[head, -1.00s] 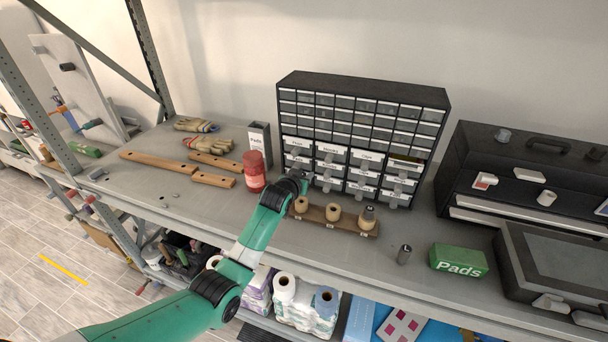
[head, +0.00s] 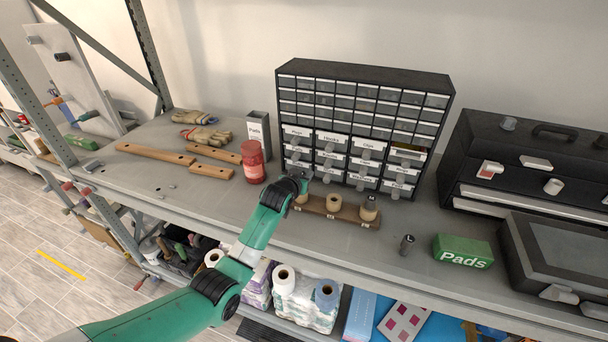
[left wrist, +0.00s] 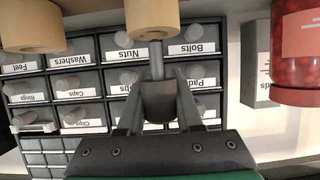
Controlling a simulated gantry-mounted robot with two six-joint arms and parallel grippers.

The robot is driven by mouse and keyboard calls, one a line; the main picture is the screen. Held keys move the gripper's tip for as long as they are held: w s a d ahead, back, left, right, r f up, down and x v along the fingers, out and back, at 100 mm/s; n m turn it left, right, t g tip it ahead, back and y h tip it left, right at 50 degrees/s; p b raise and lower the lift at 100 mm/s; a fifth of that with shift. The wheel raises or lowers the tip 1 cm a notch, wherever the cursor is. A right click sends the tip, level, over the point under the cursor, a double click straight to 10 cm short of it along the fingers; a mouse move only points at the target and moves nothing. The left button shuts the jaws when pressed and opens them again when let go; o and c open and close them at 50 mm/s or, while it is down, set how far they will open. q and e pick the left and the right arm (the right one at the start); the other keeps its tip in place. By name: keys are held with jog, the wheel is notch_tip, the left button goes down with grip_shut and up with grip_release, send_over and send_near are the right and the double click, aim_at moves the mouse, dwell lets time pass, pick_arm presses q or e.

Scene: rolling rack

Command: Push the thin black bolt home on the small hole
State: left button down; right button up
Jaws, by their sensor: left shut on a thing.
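My left gripper (head: 296,186) is at the left end of a wooden rack (head: 318,212), over its leftmost tan round block (head: 301,198). In the left wrist view, the gripper (left wrist: 160,98) is shut on the thin black bolt (left wrist: 157,62), whose dark head sits between the fingers. The grey shank points at the tan block (left wrist: 152,15) and meets its edge, with much of the shank still showing. The small hole is hidden, so I cannot tell how deep the tip is. The right gripper is not in view.
The middle block (head: 334,202) is empty on top; the right block (head: 368,210) holds a grey bolt. A dark metal cylinder (head: 407,244) and a green Pads box (head: 463,251) stand to the right. A drawer cabinet (head: 362,120) stands behind, a red jar (head: 253,163) to the left.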

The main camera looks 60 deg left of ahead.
pick_arm(q)
jog(key=shift+f+b, duration=1.4)
jog(key=shift+f, duration=0.45)
jog(key=shift+f, duration=0.15)
jog(key=c, duration=0.5)
grip_release()
